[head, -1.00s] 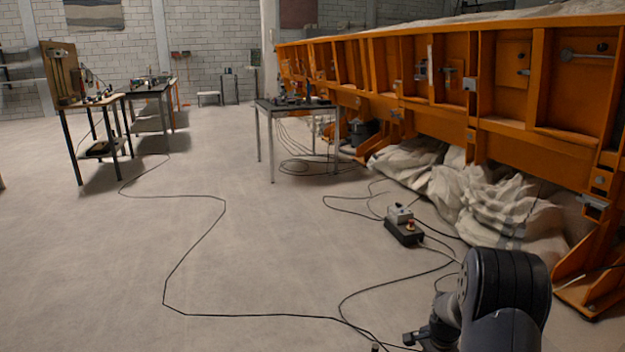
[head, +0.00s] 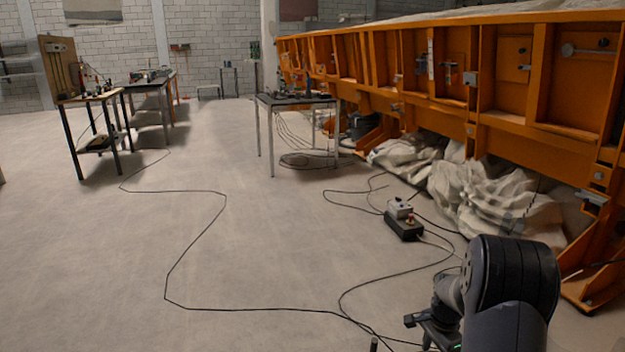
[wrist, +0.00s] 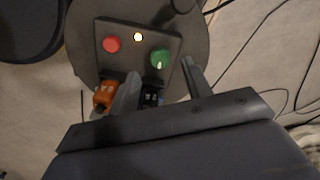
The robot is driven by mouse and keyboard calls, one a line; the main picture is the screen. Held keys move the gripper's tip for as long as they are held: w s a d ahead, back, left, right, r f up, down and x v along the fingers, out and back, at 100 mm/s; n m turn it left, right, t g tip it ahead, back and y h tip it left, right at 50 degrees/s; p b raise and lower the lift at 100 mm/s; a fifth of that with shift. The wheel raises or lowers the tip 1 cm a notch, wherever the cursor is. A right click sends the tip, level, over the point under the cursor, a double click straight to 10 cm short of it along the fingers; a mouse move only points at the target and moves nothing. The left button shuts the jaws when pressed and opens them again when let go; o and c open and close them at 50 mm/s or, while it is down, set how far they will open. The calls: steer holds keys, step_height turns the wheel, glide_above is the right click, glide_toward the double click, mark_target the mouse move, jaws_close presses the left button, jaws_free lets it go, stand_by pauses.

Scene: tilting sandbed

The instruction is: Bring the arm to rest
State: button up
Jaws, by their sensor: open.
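My arm (head: 515,275) is bent at the lower right of the head view, its far end cut off by the bottom edge. In the wrist view my gripper (wrist: 160,82) is open, its two grey fingers apart and nothing visibly held. Beyond the fingers is a dark control panel (wrist: 125,57) on a round grey top. It has a red button (wrist: 111,44), a green button (wrist: 160,57) and a small lit lamp (wrist: 138,37). An orange part (wrist: 103,96) shows beside the left finger, and a black part (wrist: 152,94) shows between the fingers. I cannot tell whether the fingers touch anything.
The orange sandbed frame (head: 502,101) runs along the right, with pale crumpled sheeting (head: 490,200) beneath. A control box (head: 404,226) sits on the floor. Black cables (head: 224,208) cross the floor. A small table (head: 300,104) stands mid-view, with benches at left. Open floor lies at left.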

step_height(320, 180, down, 4)
steer(key=shift+f+b, duration=0.1)
steer(key=shift+b, duration=0.3)
steer(key=shift+f+n, duration=0.1)
steer(key=shift+n, duration=0.2)
steer(key=n+b, duration=0.2)
steer(key=n, duration=0.3)
steer(key=n+b, duration=0.3)
steer(key=n, duration=0.3)
steer(key=shift+n, duration=0.3)
step_height(320, 180, up, 11)
steer(key=p, duration=0.4)
